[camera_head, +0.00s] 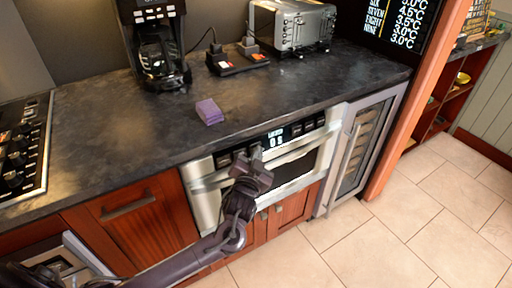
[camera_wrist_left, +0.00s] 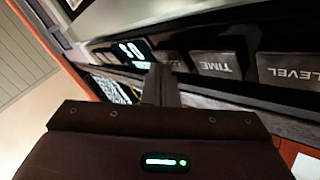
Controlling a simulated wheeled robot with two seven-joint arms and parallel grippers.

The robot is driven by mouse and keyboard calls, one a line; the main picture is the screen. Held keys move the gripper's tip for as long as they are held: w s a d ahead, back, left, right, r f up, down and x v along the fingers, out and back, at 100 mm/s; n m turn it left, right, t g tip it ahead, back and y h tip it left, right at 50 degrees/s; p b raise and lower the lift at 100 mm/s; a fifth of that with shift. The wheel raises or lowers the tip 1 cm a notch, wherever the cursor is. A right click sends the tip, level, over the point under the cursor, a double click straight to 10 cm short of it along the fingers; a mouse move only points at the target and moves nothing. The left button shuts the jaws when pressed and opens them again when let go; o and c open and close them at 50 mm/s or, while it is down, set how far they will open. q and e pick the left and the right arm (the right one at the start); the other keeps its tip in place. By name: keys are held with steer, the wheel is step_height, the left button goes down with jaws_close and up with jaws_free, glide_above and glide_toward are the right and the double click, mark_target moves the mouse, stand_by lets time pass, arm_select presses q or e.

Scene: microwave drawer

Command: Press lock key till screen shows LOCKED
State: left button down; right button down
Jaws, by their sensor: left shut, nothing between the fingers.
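The microwave drawer (camera_head: 291,170) is set under the dark counter, with a silver front and a black key panel along its top. Its lit screen (camera_head: 276,137) shows large digits and a smaller line above that I cannot read surely. In the left wrist view the screen (camera_wrist_left: 132,50) appears upside down, beside keys marked TIME (camera_wrist_left: 216,66) and LEVEL (camera_wrist_left: 290,71). My left gripper (camera_head: 256,152) is shut and empty, its tips at the panel just left of the screen. The fingers (camera_wrist_left: 161,86) hide the key behind them; I cannot tell whether they touch it. My right gripper is not in view.
A purple block (camera_head: 209,112) lies on the counter (camera_head: 110,120) above the drawer. A coffee maker (camera_head: 156,45) and a silver toaster (camera_head: 303,27) stand at the back. A glass-door cooler (camera_head: 357,146) is right of the drawer, and the tiled floor there is clear.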

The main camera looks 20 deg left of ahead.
arm_select(q)
steer(key=shift+s+d+r+p, duration=0.15)
steer(key=shift+s+d+p, duration=0.15)
steer(key=shift+s+d, duration=0.15)
steer(key=shift+d, duration=0.1)
steer(key=s+d+p, duration=0.1)
steer(key=d, duration=0.1)
steer(key=s+d+r+p, duration=0.1)
steer(key=s, duration=0.1)
steer(key=shift+d, duration=0.35)
steer(key=shift+w+f+p, duration=0.1)
steer(key=shift+p, duration=0.2)
stand_by(0.5)
